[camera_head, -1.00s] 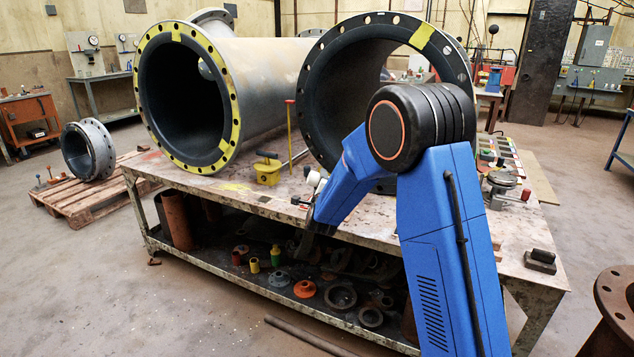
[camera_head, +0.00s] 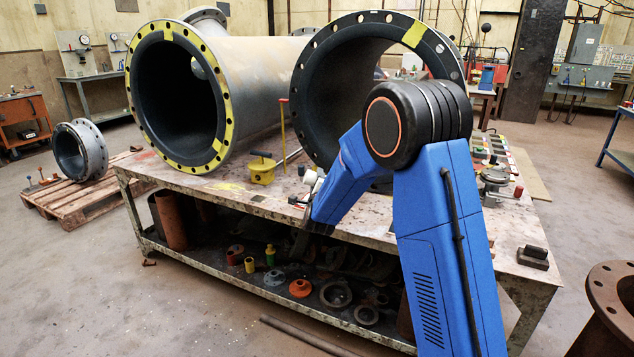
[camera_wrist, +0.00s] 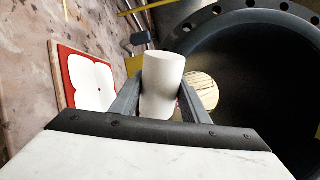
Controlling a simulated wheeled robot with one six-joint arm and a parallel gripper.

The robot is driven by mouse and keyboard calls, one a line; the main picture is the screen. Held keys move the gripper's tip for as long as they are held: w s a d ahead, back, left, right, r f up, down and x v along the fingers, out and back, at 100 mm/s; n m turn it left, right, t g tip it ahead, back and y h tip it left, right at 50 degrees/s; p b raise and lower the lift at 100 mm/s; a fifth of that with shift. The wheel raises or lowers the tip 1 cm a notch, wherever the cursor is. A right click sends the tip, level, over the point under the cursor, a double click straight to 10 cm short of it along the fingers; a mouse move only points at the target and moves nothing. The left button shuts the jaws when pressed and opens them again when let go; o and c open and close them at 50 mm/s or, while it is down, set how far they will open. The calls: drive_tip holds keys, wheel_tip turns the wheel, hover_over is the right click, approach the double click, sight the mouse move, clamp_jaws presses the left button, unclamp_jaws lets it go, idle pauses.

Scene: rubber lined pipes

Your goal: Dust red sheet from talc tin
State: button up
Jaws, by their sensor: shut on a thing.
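My gripper (camera_wrist: 158,100) is shut on a plain white cylinder, seemingly the talc tin (camera_wrist: 162,75), in the wrist view. The tin's far end points away from the wrist camera, and its opening is not clear. The red sheet (camera_wrist: 67,77) lies on the bench left of the gripper, on a thin board. A large white four-lobed patch (camera_wrist: 92,82) covers most of it, leaving red along the left and upper edges. The tin is to the right of the sheet in this view. In the head view my blue arm hides most of the gripper, and the sheet is not seen.
A large black-lined pipe opening (camera_wrist: 250,75) is close to the right of my gripper. In the head view, two flanged pipes rest on the bench (camera_head: 225,190). A yellow box (camera_head: 262,170) stands between them. Loose fittings lie on the lower shelf.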

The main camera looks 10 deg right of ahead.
idle(0.5)
drive_tip(key=n, duration=0.4)
drive_tip(key=shift+f+n, duration=0.15)
drive_tip(key=shift+n, duration=0.15)
drive_tip(key=n, duration=0.4)
drive_tip(key=shift+f, duration=0.15)
drive_tip(key=n, duration=0.1)
drive_tip(key=d+r+n, duration=0.1)
drive_tip(key=shift+n, duration=0.3)
drive_tip(key=n, duration=0.1)
drive_tip(key=d+r+n, duration=0.1)
drive_tip(key=n, duration=0.1)
drive_tip(key=d+r+n, duration=0.1)
drive_tip(key=shift+s+n, duration=0.25)
drive_tip(key=shift+n, duration=0.15)
drive_tip(key=n, duration=0.2)
drive_tip(key=d+r+n, duration=0.1)
drive_tip(key=n, duration=0.1)
drive_tip(key=d+r+n, duration=0.1)
drive_tip(key=n, duration=0.1)
drive_tip(key=shift+s+d+r, duration=0.2)
drive_tip(key=shift+d, duration=0.05)
drive_tip(key=shift+s, duration=0.1)
